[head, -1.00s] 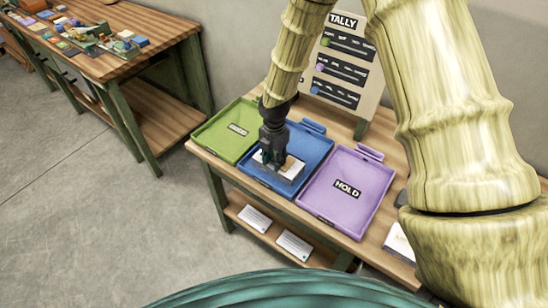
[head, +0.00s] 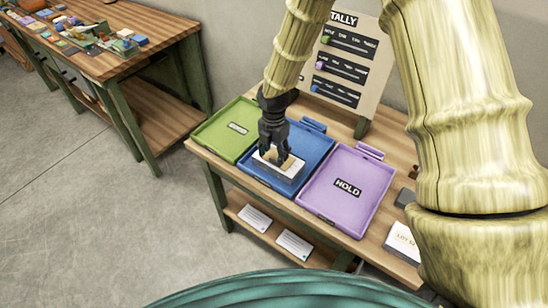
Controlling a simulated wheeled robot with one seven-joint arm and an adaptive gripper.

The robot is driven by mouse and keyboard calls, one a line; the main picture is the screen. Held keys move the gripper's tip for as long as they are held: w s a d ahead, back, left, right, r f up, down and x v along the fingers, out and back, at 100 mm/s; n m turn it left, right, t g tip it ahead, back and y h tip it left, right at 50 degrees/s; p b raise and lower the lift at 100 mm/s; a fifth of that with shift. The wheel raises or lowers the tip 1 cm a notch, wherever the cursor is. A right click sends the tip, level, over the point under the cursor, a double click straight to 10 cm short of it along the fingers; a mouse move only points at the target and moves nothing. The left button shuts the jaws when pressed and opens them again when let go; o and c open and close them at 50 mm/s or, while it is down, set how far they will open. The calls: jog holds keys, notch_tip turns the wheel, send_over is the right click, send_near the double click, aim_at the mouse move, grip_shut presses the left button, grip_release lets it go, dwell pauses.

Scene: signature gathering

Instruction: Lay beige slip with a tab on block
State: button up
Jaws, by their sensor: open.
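My gripper (head: 279,158) is open and points down over the blue tray (head: 312,143). Just under its fingertips a beige slip (head: 284,163) lies on top of a pale block (head: 276,174) that sits in the blue tray. The fingers cover part of the slip, so its tab cannot be made out. Whether a fingertip still touches the slip is too small to tell.
A green tray (head: 215,141) stands left of the blue one and a purple tray (head: 328,202) marked HOLD stands right. A TALLY board (head: 345,62) rises behind. White cards (head: 254,218) lie on the lower shelf. Another table (head: 137,62) with many small items stands at the far left.

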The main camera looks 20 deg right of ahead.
aim_at(274, 163)
notch_tip(274, 163, up, 10)
jog(key=b, duration=0.2)
jog(key=shift+f, duration=0.2)
dwell(0.3)
